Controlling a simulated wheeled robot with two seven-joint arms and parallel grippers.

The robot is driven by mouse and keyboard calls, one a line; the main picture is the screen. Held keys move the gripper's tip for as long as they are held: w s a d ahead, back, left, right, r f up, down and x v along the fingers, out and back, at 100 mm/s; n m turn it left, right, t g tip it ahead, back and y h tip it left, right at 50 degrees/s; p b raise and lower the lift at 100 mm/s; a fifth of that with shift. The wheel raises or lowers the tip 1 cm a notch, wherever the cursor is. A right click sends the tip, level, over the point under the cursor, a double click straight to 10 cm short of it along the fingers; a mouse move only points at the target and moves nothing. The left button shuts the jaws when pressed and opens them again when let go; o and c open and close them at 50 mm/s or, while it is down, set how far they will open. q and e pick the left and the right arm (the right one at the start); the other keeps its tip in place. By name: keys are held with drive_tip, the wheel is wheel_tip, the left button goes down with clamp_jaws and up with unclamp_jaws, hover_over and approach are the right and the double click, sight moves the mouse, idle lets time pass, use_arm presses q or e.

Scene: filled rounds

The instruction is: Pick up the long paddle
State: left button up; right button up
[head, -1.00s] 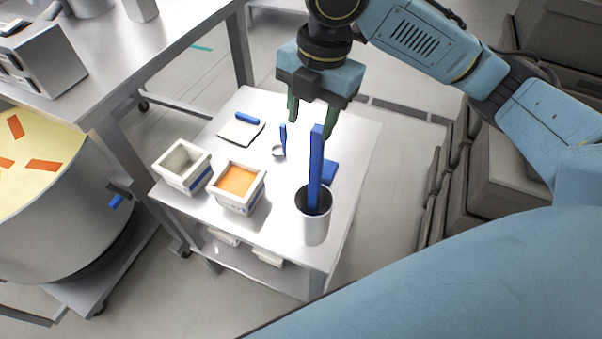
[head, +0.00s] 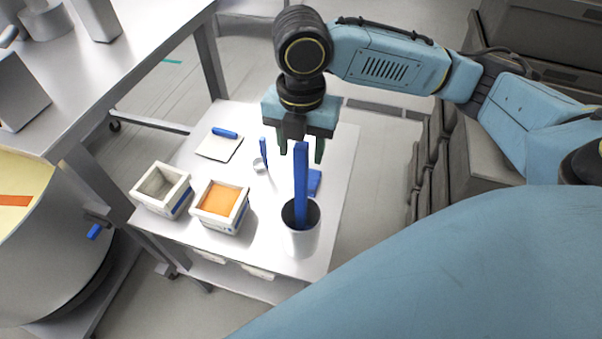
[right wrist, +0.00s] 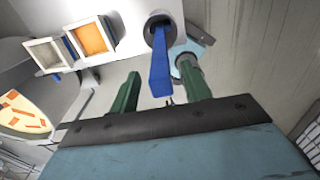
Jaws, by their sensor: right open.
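The long paddle (head: 301,185) is a blue bar standing upright in a white cup (head: 300,242) on the steel cart. In the right wrist view the paddle (right wrist: 160,72) rises from the cup (right wrist: 159,19) toward the camera, its top near the gap between the fingers. My right gripper (head: 301,152) is open and empty, pointing down at the paddle's upper end; its green fingers (right wrist: 160,85) show on either side of the paddle. I cannot tell whether they touch it. My left gripper is not in view.
On the cart (head: 180,225) stand an empty white box (head: 160,188) and a box with orange filling (head: 220,203). A scraper (head: 222,143), a small blue-handled tool (head: 262,158) and a blue piece (head: 315,181) lie behind. A large round pot (head: 50,240) is at left.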

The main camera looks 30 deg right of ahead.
sight(301, 159)
wheel_tip(301, 159, down, 4)
drive_tip(key=shift+s+r, duration=0.1)
drive_tip(key=shift+r, duration=0.1)
drive_tip(key=c, duration=1)
clamp_jaws()
drive_tip(key=shift+r, duration=0.15)
